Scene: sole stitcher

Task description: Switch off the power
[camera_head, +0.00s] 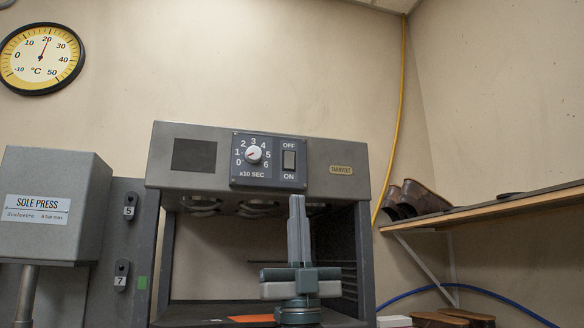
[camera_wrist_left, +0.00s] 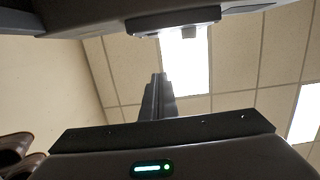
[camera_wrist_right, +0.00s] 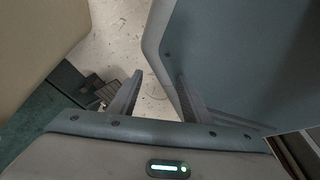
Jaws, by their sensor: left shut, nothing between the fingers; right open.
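The power switch (camera_head: 289,160) is a dark rocker on the blue-grey control panel (camera_head: 240,178), with OFF printed above it and ON below. Which side of the rocker is pressed is too small to tell. My left gripper (camera_head: 297,198) points upward, its fingers shut together and empty. In the head view its tips appear just below the ON label; the gap in depth to the panel is unclear. The left wrist view shows the same shut fingers (camera_wrist_left: 158,76) below the underside of a grey housing. My right gripper (camera_wrist_right: 160,76) shows only in the right wrist view, open and empty.
A timer dial (camera_head: 253,154) sits left of the switch. The grey machine's head (camera_head: 330,157) overhangs an open bay. A sole press (camera_head: 50,212) stands at left, and a wooden shelf (camera_head: 490,209) with shoes at right. A grey-blue panel (camera_wrist_right: 235,60) stands close to my right gripper.

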